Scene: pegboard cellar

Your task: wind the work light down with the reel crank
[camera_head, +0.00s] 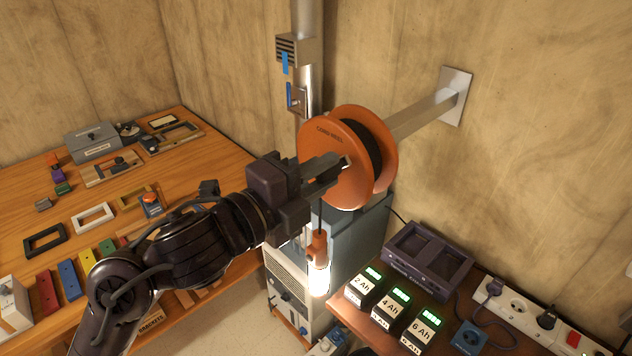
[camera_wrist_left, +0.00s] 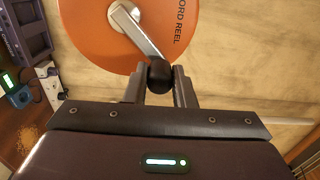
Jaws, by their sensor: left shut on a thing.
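The orange cord reel (camera_head: 345,125) sits on a grey arm bracketed to the wall. Its face and lettering also show in the wrist view (camera_wrist_left: 95,30). A silver crank arm (camera_wrist_left: 137,32) runs from the reel's hub to a black round knob (camera_wrist_left: 159,76). My left gripper (camera_head: 330,170) is in front of the reel's face, shut on the crank knob between its two fingers. The work light (camera_head: 318,262), orange on top with a lit white tube below, hangs upright on a dark cord under the reel. My right gripper is out of view.
Below the light to the right, a desk holds battery packs (camera_head: 393,306), a dark charger (camera_head: 428,255) and a power strip (camera_head: 520,313). A grey cabinet (camera_head: 355,235) stands behind the light. A cluttered wooden bench (camera_head: 215,160) is at left, and a metal pipe (camera_head: 305,60) runs behind the reel.

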